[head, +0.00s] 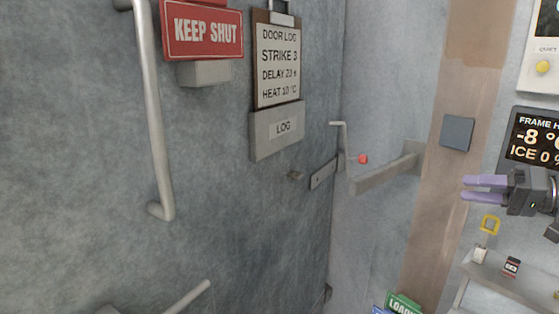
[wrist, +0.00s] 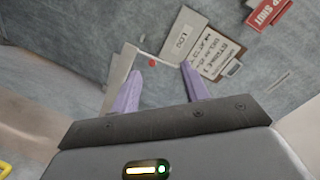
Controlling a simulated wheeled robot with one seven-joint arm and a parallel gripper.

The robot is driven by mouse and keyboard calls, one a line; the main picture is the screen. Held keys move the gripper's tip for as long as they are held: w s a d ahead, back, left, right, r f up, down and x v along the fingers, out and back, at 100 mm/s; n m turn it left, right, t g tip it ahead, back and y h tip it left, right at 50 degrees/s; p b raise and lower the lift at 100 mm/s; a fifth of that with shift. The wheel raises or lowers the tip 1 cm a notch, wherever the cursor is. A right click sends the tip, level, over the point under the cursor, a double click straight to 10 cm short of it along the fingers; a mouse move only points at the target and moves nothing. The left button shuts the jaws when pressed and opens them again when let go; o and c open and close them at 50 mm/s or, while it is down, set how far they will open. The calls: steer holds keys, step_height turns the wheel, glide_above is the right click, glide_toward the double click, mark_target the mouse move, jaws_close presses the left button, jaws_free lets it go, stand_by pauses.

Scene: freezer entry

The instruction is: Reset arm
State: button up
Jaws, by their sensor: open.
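My gripper (head: 468,188) is at the right side of the head view, with two purple fingers pointing left. The fingers stand apart with nothing between them. In the wrist view my gripper (wrist: 158,85) also shows open and empty, its fingers pointing toward the grey door wall. It is held in free air, to the right of the grey door (head: 240,210) and in front of the frame post. It touches nothing that I can see.
The door carries a long handle (head: 154,110), a red KEEP SHUT sign (head: 203,30) and a log clipboard (head: 278,65). A lever with a red knob (head: 363,159) and a grey bar (head: 385,175) sit by the frame. A shelf (head: 510,285) with small items is below my gripper.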

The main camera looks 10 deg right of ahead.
steer(key=w+a+f+m+g+h+p, duration=0.2)
steer(key=w+a+f+g, duration=0.15)
steer(key=a+f, duration=0.45)
steer(key=w+a+f+m+g+h+p, duration=0.1)
steer(key=w+a+f+g+h, duration=0.15)
steer(key=w+a+f, duration=0.55)
steer(key=s+a+f+n+g+h+p, duration=0.1)
steer(key=s+a+f+n+h+p, duration=0.1)
steer(key=s+a, duration=0.6)
steer(key=s+a+f+n+g+h+p, duration=0.1)
steer(key=s+a+f+h, duration=0.4)
steer(key=a, duration=0.5)
steer(key=s+f+n+p, duration=0.1)
steer(key=s+f+p, duration=0.1)
steer(key=s, duration=0.1)
steer(key=shift+g, duration=0.4)
steer(key=shift+w+a, duration=0.1)
steer(key=shift+a, duration=0.05)
steer(key=shift+d, duration=0.2)
steer(key=shift+s+a, duration=0.15)
steer(key=shift+s, duration=0.05)
